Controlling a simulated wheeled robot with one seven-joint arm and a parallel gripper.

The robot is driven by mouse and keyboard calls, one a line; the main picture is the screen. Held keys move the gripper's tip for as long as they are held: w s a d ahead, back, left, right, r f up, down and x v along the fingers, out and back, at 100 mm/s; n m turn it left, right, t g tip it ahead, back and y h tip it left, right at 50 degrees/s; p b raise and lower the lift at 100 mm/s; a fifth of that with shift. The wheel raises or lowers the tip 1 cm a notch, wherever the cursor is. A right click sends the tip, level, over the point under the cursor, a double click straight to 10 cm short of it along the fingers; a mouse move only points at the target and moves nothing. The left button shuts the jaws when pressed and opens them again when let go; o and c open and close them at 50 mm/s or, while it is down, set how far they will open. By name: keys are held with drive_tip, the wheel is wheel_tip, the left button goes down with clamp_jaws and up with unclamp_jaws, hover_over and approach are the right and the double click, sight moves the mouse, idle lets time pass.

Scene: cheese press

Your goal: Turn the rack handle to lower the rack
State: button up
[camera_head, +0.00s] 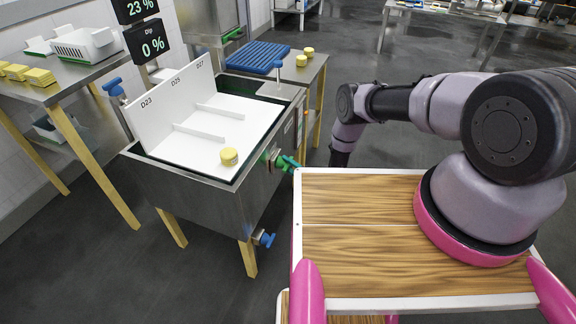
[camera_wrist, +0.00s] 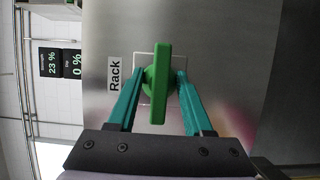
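The green rack handle (camera_wrist: 158,82) sits on a steel panel beside a "Rack" label (camera_wrist: 114,76) in the wrist view. Its bar lies lengthwise between my gripper's teal fingers (camera_wrist: 160,76). The fingers are apart, one on each side of the handle, with a small gap showing on both sides. In the head view my gripper (camera_head: 287,162) is at the vat's right side, at the green handle (camera_head: 275,157), which it partly hides. The white rack (camera_head: 188,143) is in the steel vat (camera_head: 197,198), with dividers and one yellow cheese (camera_head: 229,156) on it.
Screens (camera_head: 152,45) read 23 % and 0 %. A steel table with yellow cheeses (camera_head: 40,77) stands at left. Behind the vat, another table holds a blue grid (camera_head: 258,56) and two yellow cheeses (camera_head: 302,60).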

clamp_jaws()
